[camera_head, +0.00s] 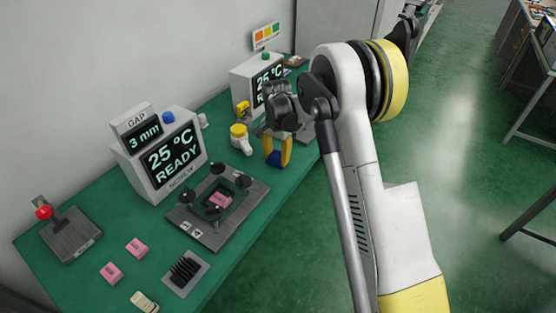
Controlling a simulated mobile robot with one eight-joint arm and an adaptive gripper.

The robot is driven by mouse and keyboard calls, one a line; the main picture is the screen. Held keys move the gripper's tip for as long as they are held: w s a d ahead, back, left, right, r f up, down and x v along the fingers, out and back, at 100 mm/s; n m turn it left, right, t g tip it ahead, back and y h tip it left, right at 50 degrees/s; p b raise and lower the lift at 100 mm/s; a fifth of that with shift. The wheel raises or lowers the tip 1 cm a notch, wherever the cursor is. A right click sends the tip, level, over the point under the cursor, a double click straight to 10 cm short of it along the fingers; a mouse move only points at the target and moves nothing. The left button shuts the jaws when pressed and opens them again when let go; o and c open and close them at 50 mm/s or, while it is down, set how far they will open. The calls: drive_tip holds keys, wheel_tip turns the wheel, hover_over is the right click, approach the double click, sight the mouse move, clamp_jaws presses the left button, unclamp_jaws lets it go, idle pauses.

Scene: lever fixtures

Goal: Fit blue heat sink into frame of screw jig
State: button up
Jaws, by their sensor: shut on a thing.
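My gripper (278,162) points down over the right part of the green bench, with its yellow fingers shut on a small dark-blue thing, which looks like the blue heat sink (274,157). The fingers hide much of it. The screw jig (179,217) is a dark plate to the left of and nearer than my gripper. Several black knobs stand around its central frame (232,206). A pink block (220,200) lies inside the frame. My gripper is apart from the jig, beyond its far right corner.
A black finned heat sink (185,270) sits on a grey pad in front. Two pink blocks (136,248) and a beige part (143,302) lie nearby. A red-knobbed lever fixture (70,236) is at left. A display box (168,152) reading 25 °C stands behind the jig.

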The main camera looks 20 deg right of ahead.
sight(277, 155)
drive_tip(key=shift+r+p, duration=2.05)
drive_tip(key=shift+r, duration=1.75)
